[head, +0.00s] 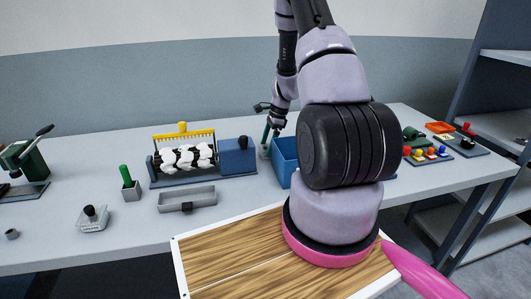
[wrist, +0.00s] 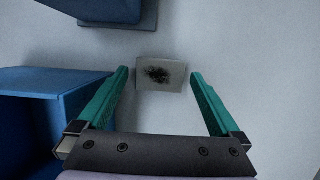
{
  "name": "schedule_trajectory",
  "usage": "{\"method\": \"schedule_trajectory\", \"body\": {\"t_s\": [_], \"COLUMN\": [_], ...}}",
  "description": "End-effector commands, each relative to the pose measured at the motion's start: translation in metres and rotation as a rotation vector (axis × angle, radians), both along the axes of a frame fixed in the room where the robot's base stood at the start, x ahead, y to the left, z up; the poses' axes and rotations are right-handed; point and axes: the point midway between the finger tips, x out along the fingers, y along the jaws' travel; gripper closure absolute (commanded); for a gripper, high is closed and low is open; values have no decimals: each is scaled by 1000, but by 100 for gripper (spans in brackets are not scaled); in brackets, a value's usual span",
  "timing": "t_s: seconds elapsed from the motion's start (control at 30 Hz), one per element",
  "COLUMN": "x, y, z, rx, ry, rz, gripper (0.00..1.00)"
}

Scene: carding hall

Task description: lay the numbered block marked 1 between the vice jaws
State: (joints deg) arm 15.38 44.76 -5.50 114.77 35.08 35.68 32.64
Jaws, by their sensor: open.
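My gripper (wrist: 160,83) is open, its two teal fingers pointing down at the bench. In the head view my gripper (head: 269,138) hangs beside the open blue bin (head: 285,163), toward the back of the bench. In the wrist view a small pale square thing (wrist: 145,82) with a dark, blurred patch on top lies ahead, between the lines of the fingers and touching neither. I cannot tell whether it is a block or read any number. A dark green device with a lever (head: 32,160) stands at the far left; I cannot make out vice jaws on it.
The blue bin's wall (wrist: 75,88) is close to the left finger. A toothed rack with white rolls (head: 183,158) and a blue box (head: 237,157) stand left of my gripper. A grey tray (head: 187,199) lies in front. Small coloured parts (head: 427,154) are at right.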

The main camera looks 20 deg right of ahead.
Motion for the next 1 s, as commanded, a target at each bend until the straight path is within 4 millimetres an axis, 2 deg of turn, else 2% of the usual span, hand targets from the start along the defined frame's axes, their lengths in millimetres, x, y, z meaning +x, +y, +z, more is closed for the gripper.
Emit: {"method": "schedule_trajectory", "body": {"t_s": [0.1, 0.33, 0.47, 0.5, 0.6, 0.87, 1.0], "x": [0, 1, 1, 1, 1, 1, 2], "y": [2, 2, 2, 2, 2, 2, 2], "z": [-8, -9, -9, -9, -9, -7, 7], "rx": [0, -1, 0, 0, 0, 0, -2], "ry": [0, -1, -1, -1, -1, -2, -5], "rz": [0, 1, 1, 1, 1, 0, 0], "gripper": [0, 0, 50, 65, 100, 100, 100]}}
